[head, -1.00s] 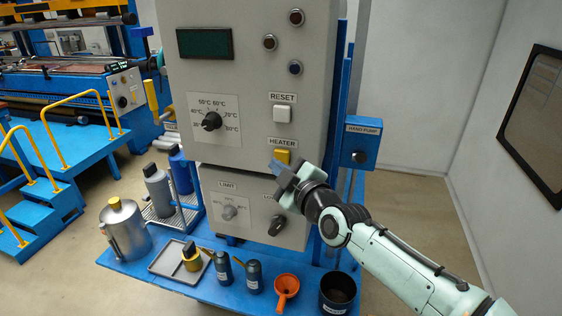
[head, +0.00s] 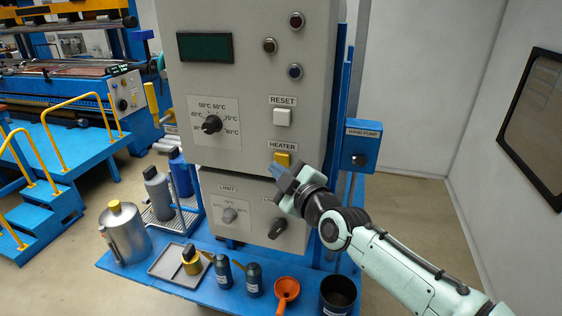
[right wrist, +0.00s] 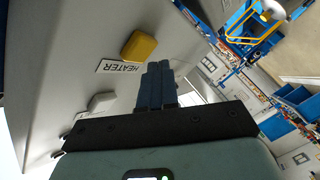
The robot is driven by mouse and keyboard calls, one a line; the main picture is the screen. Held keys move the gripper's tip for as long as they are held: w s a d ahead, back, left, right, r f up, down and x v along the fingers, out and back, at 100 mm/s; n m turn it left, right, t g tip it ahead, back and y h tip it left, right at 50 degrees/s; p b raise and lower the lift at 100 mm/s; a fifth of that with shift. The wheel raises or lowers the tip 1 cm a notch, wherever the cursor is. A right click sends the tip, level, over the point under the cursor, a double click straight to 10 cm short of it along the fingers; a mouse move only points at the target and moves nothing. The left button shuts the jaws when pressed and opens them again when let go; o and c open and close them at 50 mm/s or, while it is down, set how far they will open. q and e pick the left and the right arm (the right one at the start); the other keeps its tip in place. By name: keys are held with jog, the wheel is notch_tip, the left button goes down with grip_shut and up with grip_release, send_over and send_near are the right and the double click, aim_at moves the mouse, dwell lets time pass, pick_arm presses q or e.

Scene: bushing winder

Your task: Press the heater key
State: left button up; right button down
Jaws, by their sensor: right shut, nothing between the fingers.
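The yellow heater key (head: 282,159) sits under the HEATER label (head: 283,146) on the grey control panel (head: 240,90). My right gripper (head: 274,169) is just below and left of the key in the head view, its blue fingers shut and empty. In the right wrist view the closed fingers (right wrist: 158,84) stand apart from the yellow key (right wrist: 139,46), with a visible gap to the panel face. The gripper hides part of the panel below the key. My left gripper is not in view.
The white RESET key (head: 282,117) is above the heater key. A temperature dial (head: 211,123) is to the left, and a knob (head: 277,227) lies below my gripper. The blue hand pump box (head: 361,146) stands at the right. Bottles, cans and an orange funnel (head: 286,290) crowd the blue shelf below.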

jog(key=shift+w, duration=0.15)
dwell(0.8)
jog(key=shift+w+d+b, duration=0.15)
jog(key=shift+w+b, duration=0.1)
jog(key=shift+b, duration=0.1)
jog(key=shift+w+d+b, duration=0.15)
jog(key=shift+w+b, duration=0.15)
jog(key=shift+w, duration=0.15)
dwell(0.6)
jog(key=shift+s+a+p, duration=0.25)
jog(key=shift+s+p, duration=0.2)
jog(key=shift+s, duration=0.35)
